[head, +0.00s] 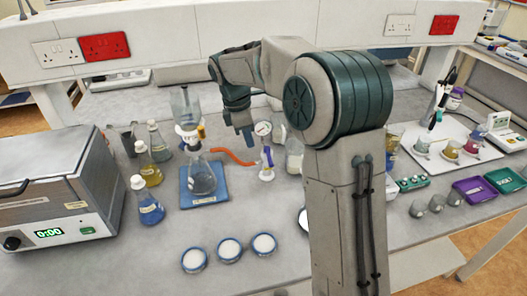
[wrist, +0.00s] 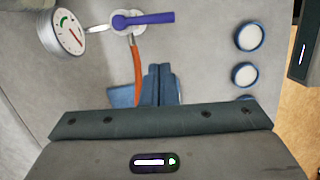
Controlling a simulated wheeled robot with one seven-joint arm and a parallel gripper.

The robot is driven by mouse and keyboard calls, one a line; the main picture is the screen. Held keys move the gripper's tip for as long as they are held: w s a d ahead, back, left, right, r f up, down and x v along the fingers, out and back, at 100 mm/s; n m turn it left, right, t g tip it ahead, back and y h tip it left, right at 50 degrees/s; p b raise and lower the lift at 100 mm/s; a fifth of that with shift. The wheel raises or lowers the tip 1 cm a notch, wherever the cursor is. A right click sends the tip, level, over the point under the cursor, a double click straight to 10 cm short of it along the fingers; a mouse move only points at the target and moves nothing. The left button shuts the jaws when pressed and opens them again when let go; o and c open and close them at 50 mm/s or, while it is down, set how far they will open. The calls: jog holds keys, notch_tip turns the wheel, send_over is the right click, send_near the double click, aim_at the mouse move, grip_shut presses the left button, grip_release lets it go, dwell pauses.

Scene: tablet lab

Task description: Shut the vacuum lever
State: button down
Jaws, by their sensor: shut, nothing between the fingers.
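The vacuum lever (wrist: 150,18) is a purple handle on a white round valve (wrist: 121,22). In the wrist view it points right from the valve, near the top. In the head view the purple lever (head: 268,160) shows below a round pressure gauge (head: 262,128). The gauge (wrist: 67,31) is left of the valve in the wrist view. An orange hose (head: 232,157) joins the valve side to the flask. My gripper (head: 248,142) is just left of the gauge in the head view. Its fingers (wrist: 160,72) are shut and empty, apart from the lever in the wrist view.
A filter flask (head: 201,180) stands on a blue base (head: 186,200) left of the valve. Bottles (head: 150,207) and a heating box (head: 52,200) are farther left. Several white-filled dishes (head: 230,250) lie in front. A pale bottle (head: 295,158) stands close right of the lever.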

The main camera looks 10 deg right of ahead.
aim_at(269, 160)
jog(key=d+f+p, duration=0.1)
jog(key=d+f, duration=0.3)
jog(key=f, duration=0.2)
jog(key=shift+d, duration=0.15)
jog(key=shift+s+d+f, duration=0.2)
jog(key=shift+d, duration=0.35)
jog(key=shift+a, duration=0.2)
